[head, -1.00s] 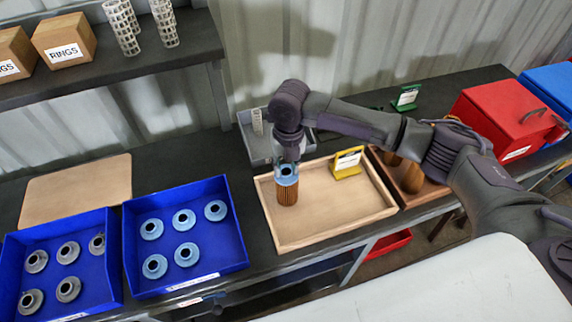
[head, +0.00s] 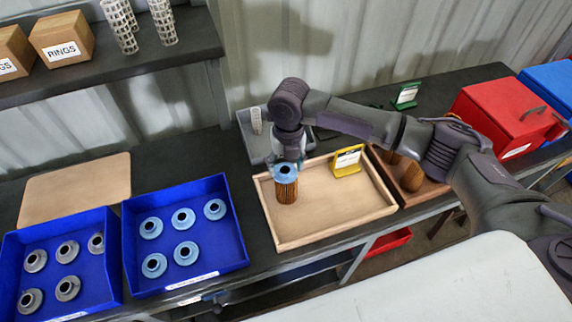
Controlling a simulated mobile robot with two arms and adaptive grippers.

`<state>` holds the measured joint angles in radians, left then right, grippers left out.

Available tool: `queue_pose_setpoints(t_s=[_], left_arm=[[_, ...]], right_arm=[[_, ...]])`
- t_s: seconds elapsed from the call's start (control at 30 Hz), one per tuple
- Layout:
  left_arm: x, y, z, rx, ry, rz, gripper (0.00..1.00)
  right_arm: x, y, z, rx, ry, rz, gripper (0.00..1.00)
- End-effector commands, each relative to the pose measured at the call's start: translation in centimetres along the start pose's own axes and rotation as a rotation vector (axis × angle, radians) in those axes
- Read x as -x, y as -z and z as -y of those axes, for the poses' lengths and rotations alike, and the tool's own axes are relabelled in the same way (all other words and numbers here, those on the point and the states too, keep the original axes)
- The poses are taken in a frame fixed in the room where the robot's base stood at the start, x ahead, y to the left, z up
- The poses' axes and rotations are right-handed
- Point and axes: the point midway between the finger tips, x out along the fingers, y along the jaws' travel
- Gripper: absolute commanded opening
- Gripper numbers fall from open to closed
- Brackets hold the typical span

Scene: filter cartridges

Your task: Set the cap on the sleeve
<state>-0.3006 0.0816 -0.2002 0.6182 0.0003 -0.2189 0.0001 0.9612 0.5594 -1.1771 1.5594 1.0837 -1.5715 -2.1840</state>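A brown ribbed cylinder, the sleeve (head: 286,191), stands upright in the light wooden tray (head: 318,239), near its left side. A light blue ring-shaped cap (head: 285,174) with a dark centre hole is at its top end; I see no clear gap between them. My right gripper (head: 291,160) points down at the cap from behind. Its fingers are small and partly hidden, so I cannot tell whether they grip the cap. My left gripper is not clearly in view.
A blue bin (head: 239,262) of blue caps and another (head: 13,252) of grey caps stand left. A yellow sign holder (head: 347,163) is in the tray. A grey bin (head: 254,150) is behind it. A brown tray and red box (head: 499,111) are right. White mesh tubes stand on the shelf.

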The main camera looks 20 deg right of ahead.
Motion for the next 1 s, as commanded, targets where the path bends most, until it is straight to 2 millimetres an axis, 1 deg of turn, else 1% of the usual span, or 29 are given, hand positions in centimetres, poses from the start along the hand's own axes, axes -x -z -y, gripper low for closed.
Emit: queue_pose_setpoints(t_s=[0.17,0.3,0.4,0.5,0.6,0.7,1.0], left_arm=[[0.0,0.1,-0.1,0.0,-0.001,-0.001,0.39],[0.0,0.1,-0.1,0.0,-0.001,-0.001,0.39],[0.0,0.1,-0.1,0.0,-0.001,-0.002,0.39],[0.0,0.1,-0.1,0.0,-0.001,-0.002,0.39],[0.0,0.2,-0.1,0.0,-0.001,-0.002,0.39],[0.0,0.2,-0.1,0.0,-0.001,-0.002,0.39],[0.0,0.2,-0.1,0.0,-0.001,-0.002,0.39]], right_arm=[[3.1,-0.1,0.0,0.001,-0.002,0.006,0.62],[6.3,-0.1,-0.1,0.001,-0.002,0.006,0.62],[8.2,-0.1,-0.1,0.001,-0.002,0.004,0.62],[9.8,-0.1,-0.1,0.0,0.0,0.003,0.62],[10.8,-0.1,-0.1,0.0,-0.001,0.002,0.62],[11.3,-0.1,0.0,0.0,0.0,0.001,0.62],[11.4,0.0,0.0,0.0,0.0,0.0,0.62]])
